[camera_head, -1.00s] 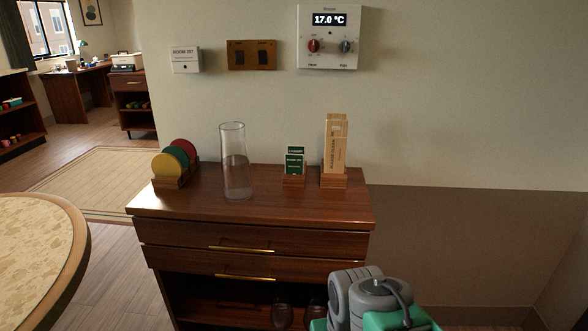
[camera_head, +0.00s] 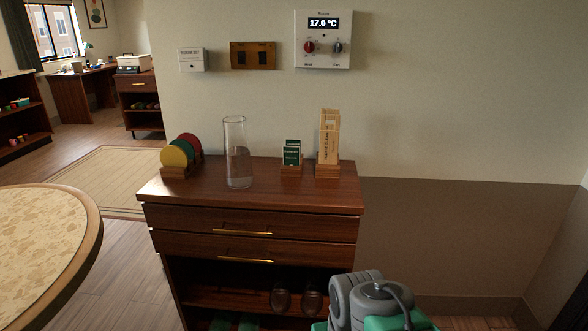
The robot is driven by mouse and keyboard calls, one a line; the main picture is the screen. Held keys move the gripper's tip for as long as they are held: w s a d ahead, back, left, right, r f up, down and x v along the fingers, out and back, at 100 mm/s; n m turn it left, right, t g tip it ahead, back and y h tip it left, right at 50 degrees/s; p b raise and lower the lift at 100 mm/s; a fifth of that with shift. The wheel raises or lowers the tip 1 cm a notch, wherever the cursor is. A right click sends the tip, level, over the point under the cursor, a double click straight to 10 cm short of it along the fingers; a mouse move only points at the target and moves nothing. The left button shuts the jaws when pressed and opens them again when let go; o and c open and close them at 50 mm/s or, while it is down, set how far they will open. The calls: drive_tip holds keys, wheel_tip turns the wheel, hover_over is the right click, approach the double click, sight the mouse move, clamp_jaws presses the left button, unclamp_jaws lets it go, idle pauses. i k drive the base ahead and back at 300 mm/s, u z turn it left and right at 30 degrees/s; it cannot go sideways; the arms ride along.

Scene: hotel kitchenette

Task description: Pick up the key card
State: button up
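Green cards with white print (camera_head: 291,153), which look like key cards, stand upright in a small wooden holder (camera_head: 291,171) on top of the brown cabinet (camera_head: 215,194). They are close together, and I cannot tell how many there are. Part of my grey and green arm (camera_head: 375,300) shows at the bottom right, in front of the cabinet and well away from the cards. My gripper's fingers are not in view.
Left of the cards stand a glass vase (camera_head: 236,155) and a rack of coloured discs (camera_head: 178,154). Right of them, tall wooden tags (camera_head: 329,138) stand in a holder. A thermostat (camera_head: 323,40) hangs above. A round table (camera_head: 92,235) is at left. The cabinet top's front is clear.

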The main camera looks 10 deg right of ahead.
sight(292, 153)
drive_tip(key=u, duration=1.45)
drive_tip(key=i, duration=0.65)
